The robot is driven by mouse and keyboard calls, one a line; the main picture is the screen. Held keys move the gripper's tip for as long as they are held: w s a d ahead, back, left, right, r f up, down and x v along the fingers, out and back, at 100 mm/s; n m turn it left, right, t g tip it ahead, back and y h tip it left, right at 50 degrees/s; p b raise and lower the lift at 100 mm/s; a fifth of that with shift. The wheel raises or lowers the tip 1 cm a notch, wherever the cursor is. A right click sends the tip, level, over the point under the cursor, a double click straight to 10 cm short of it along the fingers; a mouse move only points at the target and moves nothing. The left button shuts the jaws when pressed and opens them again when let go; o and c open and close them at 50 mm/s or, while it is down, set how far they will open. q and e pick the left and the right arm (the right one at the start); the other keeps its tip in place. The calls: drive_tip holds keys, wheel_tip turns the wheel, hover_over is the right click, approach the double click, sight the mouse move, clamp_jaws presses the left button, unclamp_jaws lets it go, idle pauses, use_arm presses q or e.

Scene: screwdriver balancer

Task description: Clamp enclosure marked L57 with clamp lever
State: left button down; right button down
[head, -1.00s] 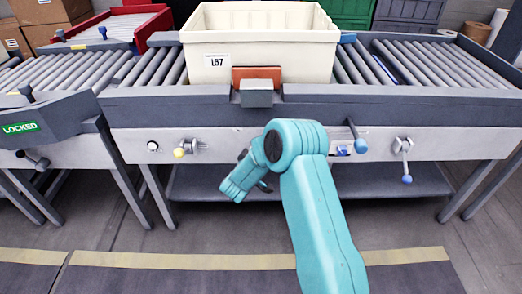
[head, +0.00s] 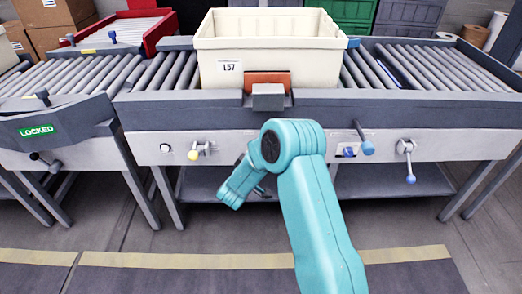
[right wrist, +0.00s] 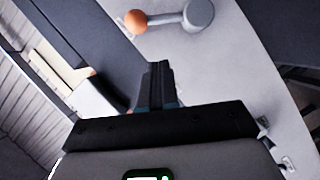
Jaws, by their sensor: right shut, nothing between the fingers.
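The cream enclosure marked L57 (head: 270,46) sits upright on the rollers in the head view. An orange pad (head: 267,78) above a grey block (head: 267,97) stands against its front. I cannot tell which lever works the clamp. My right arm hides part of the panel in the head view. My left gripper is out of view.
A green LOCKED sign (head: 37,131) is on the neighbouring conveyor at left. A red tray (head: 125,30) stands behind. A lower shelf (head: 400,181) runs under the panel. The floor in front is clear, with a yellow stripe (head: 180,260).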

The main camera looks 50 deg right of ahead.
drive_tip(key=v, duration=0.7)
drive_tip(key=shift+p, duration=0.4)
drive_tip(key=shift+s+a+f, duration=0.1)
